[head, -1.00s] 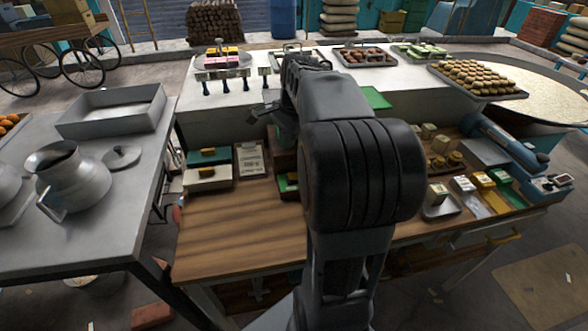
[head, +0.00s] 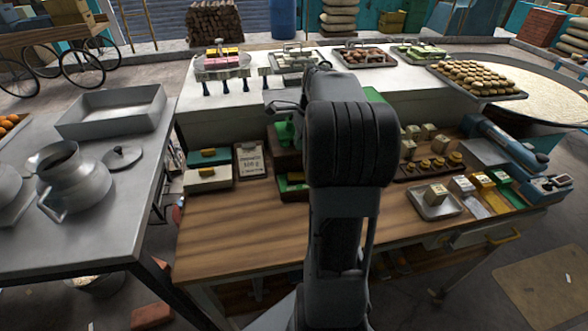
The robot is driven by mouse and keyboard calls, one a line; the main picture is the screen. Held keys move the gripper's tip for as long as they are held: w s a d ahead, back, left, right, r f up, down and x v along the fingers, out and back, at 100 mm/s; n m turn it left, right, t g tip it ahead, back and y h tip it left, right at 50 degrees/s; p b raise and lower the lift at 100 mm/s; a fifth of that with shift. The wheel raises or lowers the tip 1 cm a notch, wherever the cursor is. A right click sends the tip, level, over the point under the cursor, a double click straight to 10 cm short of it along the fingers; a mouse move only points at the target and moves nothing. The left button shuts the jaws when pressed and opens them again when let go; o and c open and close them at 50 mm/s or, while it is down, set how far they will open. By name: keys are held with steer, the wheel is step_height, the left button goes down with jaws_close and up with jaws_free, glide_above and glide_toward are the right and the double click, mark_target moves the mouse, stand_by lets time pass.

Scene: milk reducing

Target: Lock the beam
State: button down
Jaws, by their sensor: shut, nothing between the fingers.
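My gripper (head: 273,105) is at the end of my raised arm, above the back of the wooden bench, and looks empty. Its fingers are small and partly hidden by my arm, and they appear shut. Just below and behind it, a green object (head: 284,133) stands in a dark box-like frame (head: 288,160), partly covered by my arm. A beam cannot be made out clearly; it may be hidden behind my arm. The gripper seems apart from the green object, but the gap cannot be judged.
A card with writing (head: 250,160) and two boxes (head: 208,178) stand left of the frame. Right of my arm are brass weights (head: 440,164), a metal tray with a block (head: 422,209), and a blue-grey device (head: 510,146). The wooden bench (head: 240,225) is clear at front left.

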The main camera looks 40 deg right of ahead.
mark_target(292, 175)
steer(key=p+x, duration=0.1)
steer(key=x, duration=0.9)
steer(key=shift+f, duration=0.25)
